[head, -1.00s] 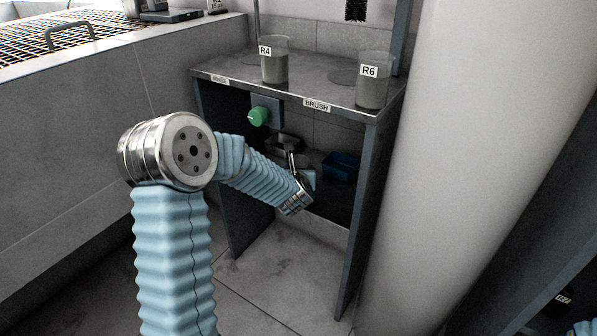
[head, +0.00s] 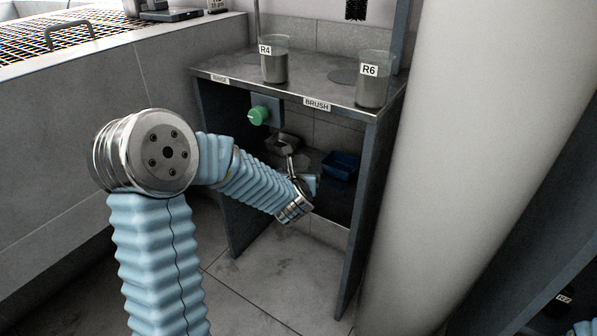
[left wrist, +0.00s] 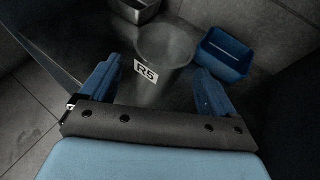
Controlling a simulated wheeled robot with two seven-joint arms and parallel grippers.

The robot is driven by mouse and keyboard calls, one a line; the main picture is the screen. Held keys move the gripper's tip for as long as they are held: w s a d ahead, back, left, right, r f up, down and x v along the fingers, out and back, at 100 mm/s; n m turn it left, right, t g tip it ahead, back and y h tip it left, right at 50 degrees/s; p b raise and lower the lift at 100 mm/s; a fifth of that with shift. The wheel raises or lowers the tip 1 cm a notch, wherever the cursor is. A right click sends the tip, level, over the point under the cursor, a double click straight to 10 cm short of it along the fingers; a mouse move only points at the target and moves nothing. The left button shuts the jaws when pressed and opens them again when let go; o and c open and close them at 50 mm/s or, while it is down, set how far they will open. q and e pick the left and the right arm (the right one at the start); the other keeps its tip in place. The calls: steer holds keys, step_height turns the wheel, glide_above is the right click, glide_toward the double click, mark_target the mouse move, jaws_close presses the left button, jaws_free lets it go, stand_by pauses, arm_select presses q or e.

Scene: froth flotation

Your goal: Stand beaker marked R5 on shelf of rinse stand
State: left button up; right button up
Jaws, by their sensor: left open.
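The beaker marked R5 (left wrist: 160,63) stands upright on the dark lower shelf (left wrist: 95,50) of the stand in the left wrist view. My left gripper (left wrist: 155,88) is open, with its blue fingers on either side of the beaker's lower part. I cannot tell whether either finger touches the glass. In the head view my left gripper (head: 303,185) reaches into the stand under its top (head: 310,75), and the beaker is mostly hidden or too faint there. My right gripper is not in view.
Beakers R4 (head: 274,62) and R6 (head: 372,85) stand on the top. A blue tray (head: 341,165) sits right of the gripper, and a metal pan (head: 283,143) is behind it. A green knob (head: 258,115) is on the left. A pale column (head: 450,150) stands at right.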

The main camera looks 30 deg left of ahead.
arm_select(q)
steer(key=v, duration=0.7)
steer(key=shift+s+d, duration=0.15)
